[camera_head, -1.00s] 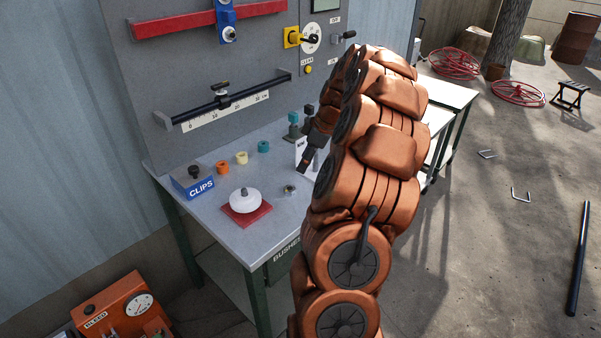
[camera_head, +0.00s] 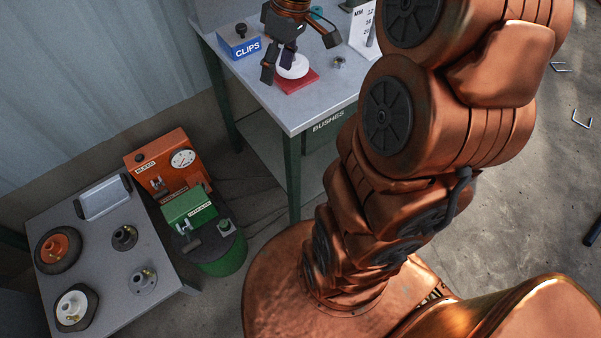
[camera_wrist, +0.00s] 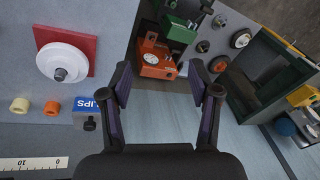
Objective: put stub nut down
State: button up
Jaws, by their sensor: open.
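A small metal nut-like piece (camera_head: 339,62) lies on the grey bench top, right of the red pad; I cannot tell for sure that it is the stub nut. A white round piece (camera_head: 297,69) sits on the red pad (camera_head: 299,81). In the wrist view the white disc (camera_wrist: 53,62) has a grey stub (camera_wrist: 61,74) standing from its middle. My gripper (camera_head: 279,65) hangs in front of the white piece and hides part of it. In the wrist view my gripper (camera_wrist: 160,75) is open, with nothing between its fingers.
A blue CLIPS box (camera_head: 240,42) stands at the bench's left. Below are the orange BLEED box (camera_head: 168,163), a green box (camera_head: 188,207) on a green drum (camera_head: 222,254), and a low grey table (camera_head: 97,229) with round parts. Bare floor lies between.

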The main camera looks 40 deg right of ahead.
jog(key=s+a+f+m+g+h, duration=0.1)
jog(key=s+a, duration=0.4)
jog(key=s, duration=0.6)
jog(key=s+a+f+m+g+h, duration=0.1)
jog(key=s+a+f+m, duration=0.2)
jog(key=s+a, duration=0.3)
jog(key=s, duration=0.5)
jog(key=shift+m+g+h, duration=0.3)
